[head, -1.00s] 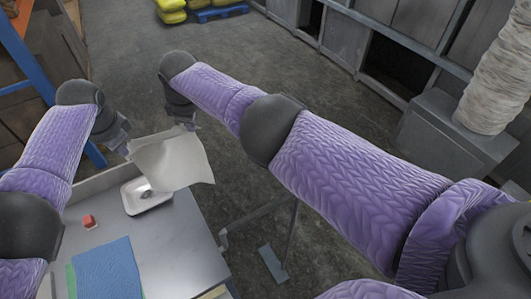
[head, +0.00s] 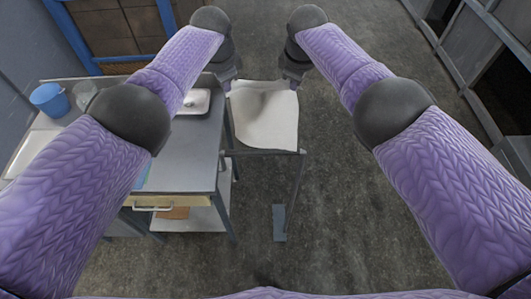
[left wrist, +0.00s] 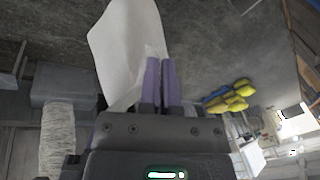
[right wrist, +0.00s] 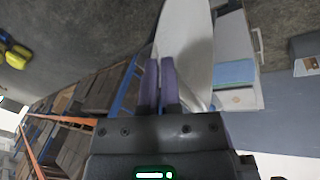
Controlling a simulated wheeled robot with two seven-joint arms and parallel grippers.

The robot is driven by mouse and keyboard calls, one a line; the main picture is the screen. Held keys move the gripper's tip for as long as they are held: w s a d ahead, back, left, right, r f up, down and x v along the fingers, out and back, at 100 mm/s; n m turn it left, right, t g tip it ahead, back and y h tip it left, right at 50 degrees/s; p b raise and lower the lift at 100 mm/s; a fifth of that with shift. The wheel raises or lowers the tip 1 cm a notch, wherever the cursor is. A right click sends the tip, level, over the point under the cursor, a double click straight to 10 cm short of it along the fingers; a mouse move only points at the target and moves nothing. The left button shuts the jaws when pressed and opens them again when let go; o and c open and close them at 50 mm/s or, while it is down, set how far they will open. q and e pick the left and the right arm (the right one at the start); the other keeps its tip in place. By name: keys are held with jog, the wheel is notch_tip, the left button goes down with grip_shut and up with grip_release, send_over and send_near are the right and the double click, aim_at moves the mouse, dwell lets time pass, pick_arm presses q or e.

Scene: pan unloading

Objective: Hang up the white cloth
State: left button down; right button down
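The white cloth (head: 264,118) is spread between my two grippers in the head view, with its lower edge near the top bar of a thin metal rack (head: 296,172). I cannot tell if cloth and bar touch. My left gripper (head: 229,84) is at the cloth's upper left corner. In the left wrist view its fingers (left wrist: 160,62) are close together on the cloth (left wrist: 122,45). My right gripper (head: 293,82) is at the upper right corner. In the right wrist view its fingers (right wrist: 160,62) are close together on the cloth (right wrist: 188,38).
A grey table (head: 185,150) with a drawer stands left of the rack. On it are a white dish (head: 196,101), a blue bucket (head: 48,98) and a glass container (head: 84,97). Grey cabinets (head: 480,60) line the right. The floor right of the rack is clear.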

pick_arm(q)
jog(key=shift+s+d+r, duration=0.1)
jog(key=shift+s+d, duration=0.1)
jog(key=shift+d, duration=0.05)
pick_arm(e)
jog(key=shift+s+d, duration=0.25)
jog(key=shift+d, duration=0.05)
pick_arm(q)
jog(key=shift+s+d, duration=0.1)
pick_arm(e)
jog(key=shift+d, duration=0.1)
